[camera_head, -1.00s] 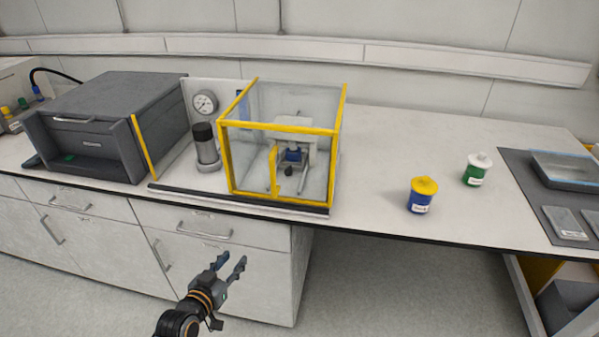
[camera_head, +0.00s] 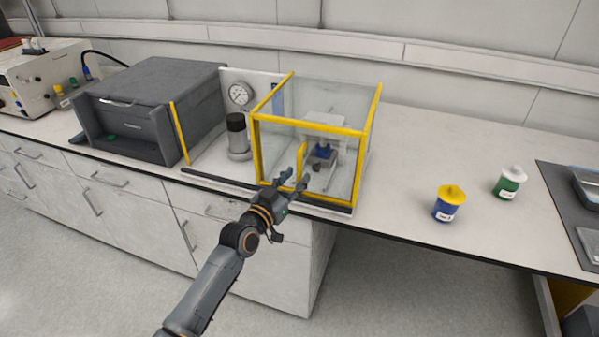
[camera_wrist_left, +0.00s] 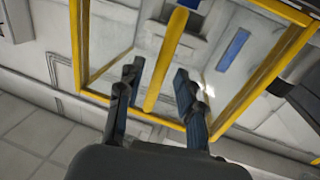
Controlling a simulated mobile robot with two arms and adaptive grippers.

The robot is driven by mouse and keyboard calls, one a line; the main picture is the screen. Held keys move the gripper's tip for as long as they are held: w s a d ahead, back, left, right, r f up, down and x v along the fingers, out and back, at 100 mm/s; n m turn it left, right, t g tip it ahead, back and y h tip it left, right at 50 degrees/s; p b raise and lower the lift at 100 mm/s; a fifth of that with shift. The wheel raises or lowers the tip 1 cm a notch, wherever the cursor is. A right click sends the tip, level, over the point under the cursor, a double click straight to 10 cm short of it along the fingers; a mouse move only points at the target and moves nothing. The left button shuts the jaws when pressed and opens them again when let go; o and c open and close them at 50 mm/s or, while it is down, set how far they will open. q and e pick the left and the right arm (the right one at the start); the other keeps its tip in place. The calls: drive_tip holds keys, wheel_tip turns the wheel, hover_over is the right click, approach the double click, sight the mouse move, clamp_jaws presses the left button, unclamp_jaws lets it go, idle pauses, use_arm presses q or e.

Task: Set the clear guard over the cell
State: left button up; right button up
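The clear guard (camera_head: 312,107), a see-through box with yellow edges, stands on the bench over the cell (camera_head: 322,150), a pale unit with a blue part. A vertical yellow handle (camera_head: 300,160) is on the guard's front. My left gripper (camera_head: 295,180) is in front of the guard at the handle. In the left wrist view the gripper (camera_wrist_left: 157,82) has its two fingers apart, one on each side of the yellow handle (camera_wrist_left: 165,62), with gaps to it. My right gripper is not in view.
A pressure gauge (camera_head: 239,94) and a black-topped cylinder (camera_head: 237,137) stand left of the guard, beside a dark grey box unit (camera_head: 150,105). A blue jar with yellow lid (camera_head: 447,207) and a green jar (camera_head: 510,183) stand to the right. Bench between guard and jars is clear.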

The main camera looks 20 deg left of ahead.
use_arm(q)
drive_tip(key=shift+x, duration=1.35)
drive_tip(key=shift+c, duration=0.2)
clamp_jaws()
